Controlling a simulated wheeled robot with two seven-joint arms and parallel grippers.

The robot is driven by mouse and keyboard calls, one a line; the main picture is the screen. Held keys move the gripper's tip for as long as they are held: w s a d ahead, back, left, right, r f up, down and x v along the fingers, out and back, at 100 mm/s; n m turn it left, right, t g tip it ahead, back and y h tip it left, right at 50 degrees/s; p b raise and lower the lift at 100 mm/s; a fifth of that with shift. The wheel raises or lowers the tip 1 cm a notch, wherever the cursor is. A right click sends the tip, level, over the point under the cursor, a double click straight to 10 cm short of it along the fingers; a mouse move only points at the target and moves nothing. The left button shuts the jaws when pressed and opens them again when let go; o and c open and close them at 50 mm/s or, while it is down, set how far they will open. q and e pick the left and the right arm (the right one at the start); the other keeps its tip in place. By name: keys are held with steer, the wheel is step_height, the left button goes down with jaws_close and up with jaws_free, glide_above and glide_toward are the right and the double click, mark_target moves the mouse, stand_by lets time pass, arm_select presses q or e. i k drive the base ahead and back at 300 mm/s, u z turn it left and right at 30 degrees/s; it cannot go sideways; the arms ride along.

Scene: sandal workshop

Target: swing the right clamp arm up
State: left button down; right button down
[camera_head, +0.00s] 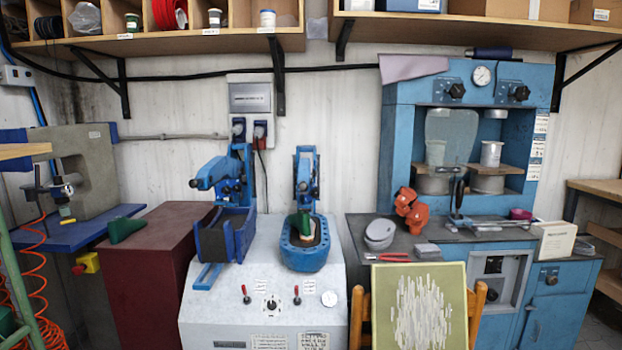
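A grey-white machine (262,297) stands at the centre, with two blue clamp stations on its top. The right clamp arm (306,177) is blue and stands over an oval blue cup (305,257). A green piece (304,222) sits in the cup beneath the arm; whether the arm touches it I cannot tell. The left clamp arm (215,174) has its thick end pointing left, above a dark blue box-shaped holder (225,234). Neither of my grippers is in view.
A dark red cabinet (150,262) stands left of the machine. To the right are a blue press (470,120), a dark worktop with orange-red items (409,208), and a chair with a patterned panel (419,308). Shelves (190,38) hang above. The machine's front top has two red-knobbed levers (296,294).

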mark_target(305, 184)
steer(key=z, duration=0.1)
steer(key=k, duration=0.95)
steer(key=u, duration=1.2)
steer(key=i, duration=1.8)
steer(key=z, duration=0.7)
